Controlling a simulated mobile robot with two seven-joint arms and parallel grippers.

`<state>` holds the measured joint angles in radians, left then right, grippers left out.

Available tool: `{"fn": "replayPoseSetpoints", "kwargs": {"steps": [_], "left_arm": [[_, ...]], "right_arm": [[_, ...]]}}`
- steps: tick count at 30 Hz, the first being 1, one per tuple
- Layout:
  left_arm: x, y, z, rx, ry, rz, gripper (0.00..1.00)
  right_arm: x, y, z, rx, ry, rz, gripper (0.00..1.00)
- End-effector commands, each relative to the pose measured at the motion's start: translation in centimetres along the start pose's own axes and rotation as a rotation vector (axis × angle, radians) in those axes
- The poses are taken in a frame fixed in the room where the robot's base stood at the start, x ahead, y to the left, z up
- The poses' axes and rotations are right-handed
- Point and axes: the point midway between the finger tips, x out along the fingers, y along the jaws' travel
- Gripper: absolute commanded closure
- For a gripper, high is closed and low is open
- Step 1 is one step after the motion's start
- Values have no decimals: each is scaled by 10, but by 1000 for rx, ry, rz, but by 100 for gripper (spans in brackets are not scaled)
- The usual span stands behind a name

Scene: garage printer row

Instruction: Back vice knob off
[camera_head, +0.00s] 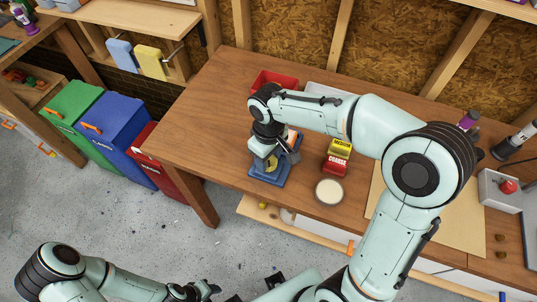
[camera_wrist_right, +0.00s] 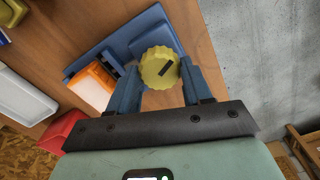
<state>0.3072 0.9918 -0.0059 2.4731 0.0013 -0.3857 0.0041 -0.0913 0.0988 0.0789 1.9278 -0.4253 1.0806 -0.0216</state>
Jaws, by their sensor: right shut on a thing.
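The blue vice (camera_head: 262,176) stands near the front edge of the wooden workbench, and its blue body also shows in the right wrist view (camera_wrist_right: 150,35). Its round yellow knob (camera_wrist_right: 154,62) has a ridged rim and a dark mark across the face. My right gripper (camera_wrist_right: 160,82) is shut on the knob, with one blue finger on each side of it. In the head view the right gripper (camera_head: 268,160) hangs over the vice and hides much of it. An orange and white piece (camera_wrist_right: 93,85) lies beside the vice body. My left gripper (camera_head: 205,289) is low at the bottom, small and unclear.
Yellow and red blocks (camera_head: 335,164) marked MEDIUM and COARSE and a round pale-topped tin (camera_head: 329,191) stand right of the vice. A red bin (camera_head: 262,78) and a white tray (camera_head: 325,90) are behind. A red-button box (camera_head: 490,193) is at the far right.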

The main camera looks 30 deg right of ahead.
Motion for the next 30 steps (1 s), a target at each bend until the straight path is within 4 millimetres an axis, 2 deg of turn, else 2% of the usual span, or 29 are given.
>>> {"fn": "replayPoseSetpoints", "kwargs": {"steps": [21,30], "left_arm": [[-14,8,-8,4,12,4,57],[-20,11,-12,6,16,6,57]], "right_arm": [[-2,0,-1,-678,4,4,81],[-2,0,-1,-915,4,5,81]]}}
